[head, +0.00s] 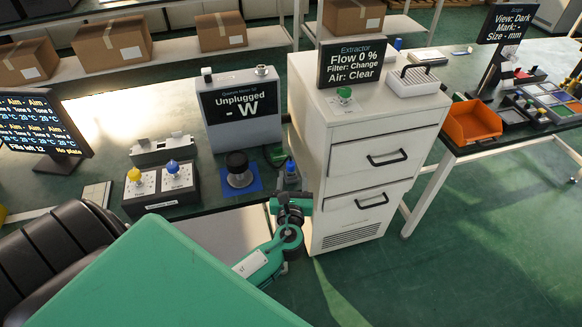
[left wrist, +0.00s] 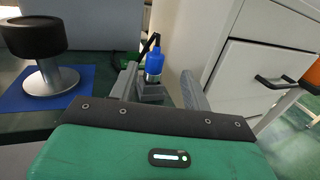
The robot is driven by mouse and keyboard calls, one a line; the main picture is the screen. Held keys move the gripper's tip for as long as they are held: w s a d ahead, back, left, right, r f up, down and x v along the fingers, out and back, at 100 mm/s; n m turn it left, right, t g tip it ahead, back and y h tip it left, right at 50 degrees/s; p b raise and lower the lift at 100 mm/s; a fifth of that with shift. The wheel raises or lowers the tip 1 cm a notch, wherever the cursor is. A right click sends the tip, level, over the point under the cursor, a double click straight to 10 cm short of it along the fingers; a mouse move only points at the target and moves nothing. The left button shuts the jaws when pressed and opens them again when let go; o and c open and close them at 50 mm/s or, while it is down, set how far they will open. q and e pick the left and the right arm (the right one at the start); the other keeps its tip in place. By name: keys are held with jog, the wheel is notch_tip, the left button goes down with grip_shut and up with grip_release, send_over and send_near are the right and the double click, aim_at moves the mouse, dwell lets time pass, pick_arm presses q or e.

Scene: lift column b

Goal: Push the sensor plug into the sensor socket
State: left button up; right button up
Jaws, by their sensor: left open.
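The blue sensor plug (head: 291,168) stands upright in a small grey holder at the right end of the bench, beside the white cabinet. It also shows in the left wrist view (left wrist: 154,65), with a black cable at its top. My left gripper (head: 290,195) is open and empty; in the left wrist view its fingers (left wrist: 160,88) point toward the plug, one on each side of it in the picture. I cannot tell whether they reach around it. The meter (head: 240,110) reads "Unplugged - W". A silver round fitting (head: 261,71) sits on its top; I cannot tell whether it is the sensor socket.
The black-topped sensor head (head: 238,163) stands on a blue mat left of the plug. The white drawer cabinet (head: 365,150) rises close on the right. A box with yellow and blue knobs (head: 160,186) stands at left. A green object (head: 275,154) lies behind the plug.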

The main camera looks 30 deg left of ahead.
aim_at(290, 170)
pick_arm(q)
jog(key=shift+x, duration=1.2)
jog(key=x, duration=0.3)
jog(key=p+x, duration=0.1)
jog(key=shift+a+f, duration=0.3)
jog(key=shift+a, duration=0.1)
jog(key=shift+w+a, duration=0.15)
jog(key=shift+w, duration=0.05)
pick_arm(e)
jog(key=shift+s+a, duration=0.15)
jog(key=shift+s, duration=0.9)
pick_arm(q)
jog(key=shift+c, duration=0.2)
